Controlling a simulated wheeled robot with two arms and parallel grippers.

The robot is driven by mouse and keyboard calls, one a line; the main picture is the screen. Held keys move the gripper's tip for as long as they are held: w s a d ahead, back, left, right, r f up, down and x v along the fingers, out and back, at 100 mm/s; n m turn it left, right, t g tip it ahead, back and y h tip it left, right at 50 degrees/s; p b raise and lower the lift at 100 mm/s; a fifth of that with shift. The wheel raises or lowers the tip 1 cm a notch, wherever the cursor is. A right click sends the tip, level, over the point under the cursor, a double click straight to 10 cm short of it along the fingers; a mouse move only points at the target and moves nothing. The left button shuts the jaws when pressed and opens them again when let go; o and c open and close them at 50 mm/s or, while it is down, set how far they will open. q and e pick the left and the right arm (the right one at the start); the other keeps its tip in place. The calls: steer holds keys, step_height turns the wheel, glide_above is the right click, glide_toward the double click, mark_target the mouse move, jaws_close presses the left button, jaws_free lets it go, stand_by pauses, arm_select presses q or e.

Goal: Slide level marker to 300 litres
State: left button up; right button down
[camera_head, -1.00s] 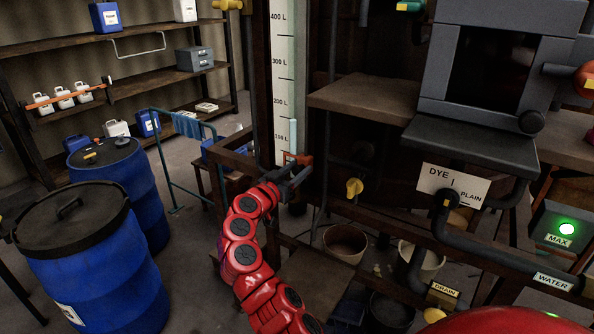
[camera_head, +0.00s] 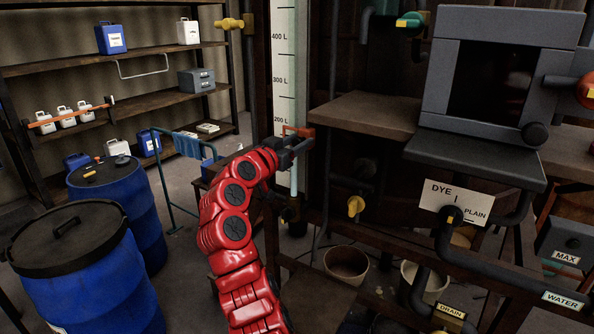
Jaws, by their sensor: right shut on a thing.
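The white level scale (camera_head: 284,60) stands upright left of the machine, with 400 L, 300 L and 200 L marks showing. The orange-red level marker (camera_head: 304,131) is beside it, close to the 200 L mark and well below 300 L. My right gripper (camera_head: 297,146) is shut on the marker and partly hides it and the scale behind. A pale blue strip (camera_head: 294,182) shows below the gripper. My left gripper is not in view.
A wooden shelf (camera_head: 365,114) juts out right of the scale. A yellow valve (camera_head: 356,206) sits below it, and a yellow tap (camera_head: 229,24) is at upper left. Blue drums (camera_head: 84,275) stand at left. The scale above the marker is clear.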

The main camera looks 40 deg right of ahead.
mark_target(298, 138)
step_height(298, 138, up, 9)
steer(key=shift+f+p, duration=0.1)
steer(key=shift+p, duration=1.05)
steer(key=c, duration=0.5)
jaws_free()
steer(key=shift+s, duration=0.1)
steer(key=shift+a+f, duration=0.1)
steer(key=shift+a, duration=0.2)
steer(key=b+v, duration=0.5)
steer(key=v, duration=1.1)
steer(key=shift+s+a, duration=0.25)
steer(key=shift+a, duration=0.05)
